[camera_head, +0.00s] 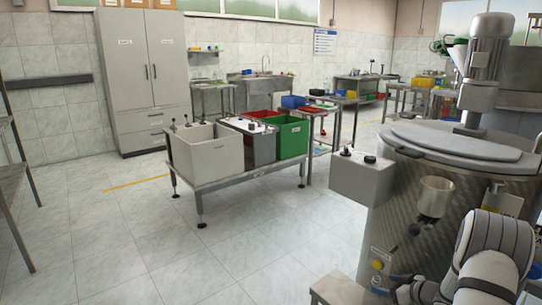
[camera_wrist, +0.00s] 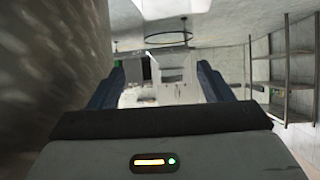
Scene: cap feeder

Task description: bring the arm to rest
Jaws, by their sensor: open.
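My gripper (camera_wrist: 163,75) shows in the wrist view with its two dark blue fingers spread wide apart. Nothing is held between them. Beyond the gap are a pale room and a blurred white shape that I cannot name. In the head view, my white arm is folded at the bottom right corner, and the dark gripper end (camera_head: 405,287) is low beside the big steel vessel (camera_head: 418,225). The fingertips are too small to make out there.
The vessel's curved wall (camera_wrist: 50,70) fills the left of the wrist view, close by. A shelf rack (camera_wrist: 285,85) stands at right. In the head view, a low table holds a white bin (camera_head: 205,155), a red bin (camera_head: 262,117) and a green bin (camera_head: 293,137). Open tiled floor lies in front.

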